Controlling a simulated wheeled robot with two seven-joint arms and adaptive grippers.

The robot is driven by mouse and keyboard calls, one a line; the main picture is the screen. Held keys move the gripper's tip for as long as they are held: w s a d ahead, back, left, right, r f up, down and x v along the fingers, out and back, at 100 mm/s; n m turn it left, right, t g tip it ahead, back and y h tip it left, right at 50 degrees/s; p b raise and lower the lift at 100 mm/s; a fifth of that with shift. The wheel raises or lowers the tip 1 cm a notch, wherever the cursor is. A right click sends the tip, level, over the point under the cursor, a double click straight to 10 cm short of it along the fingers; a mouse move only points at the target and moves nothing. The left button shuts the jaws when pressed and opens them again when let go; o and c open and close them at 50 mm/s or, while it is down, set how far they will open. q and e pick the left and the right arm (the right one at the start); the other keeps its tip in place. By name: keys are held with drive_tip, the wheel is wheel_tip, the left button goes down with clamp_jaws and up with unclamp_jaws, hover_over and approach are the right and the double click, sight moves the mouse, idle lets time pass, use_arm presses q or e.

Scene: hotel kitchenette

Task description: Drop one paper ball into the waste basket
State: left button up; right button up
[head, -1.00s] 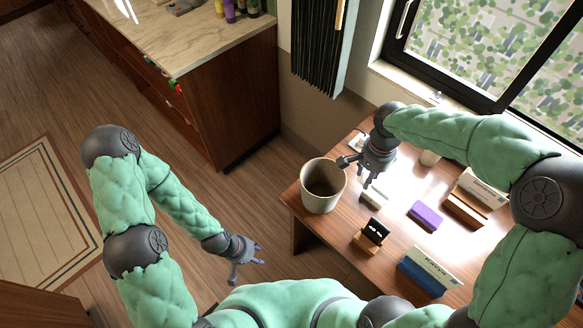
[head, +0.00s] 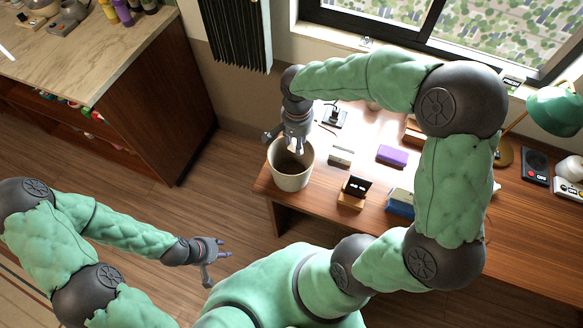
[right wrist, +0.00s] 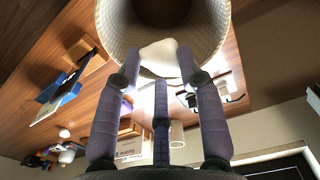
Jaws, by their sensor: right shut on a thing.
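The waste basket (head: 290,178) is a beige, open-topped bin near the left end of the wooden desk. My right gripper (head: 296,146) is above the basket's mouth, pointing down. It is shut on a white paper ball (right wrist: 160,57), held between the fingertips. In the right wrist view the woven basket wall (right wrist: 112,28) and its dark opening lie just beyond the ball. Whether the ball is below the rim I cannot tell. My left gripper (head: 222,257) is open and empty, low over the floor at the left of the desk.
On the desk (head: 330,215) are a purple block (head: 392,155), a small dark display on a wooden stand (head: 355,190), a blue box (head: 400,204) and a green lamp (head: 557,108). A counter (head: 90,60) stands at the left. Floor is free between them.

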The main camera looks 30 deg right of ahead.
wheel_tip(320, 180, down, 2)
drive_tip(key=shift+b, duration=0.45)
drive_tip(key=o, duration=0.8)
drive_tip(key=shift+r, duration=0.1)
wheel_tip(320, 180, up, 12)
drive_tip(key=shift+f, duration=0.1)
idle(0.3)
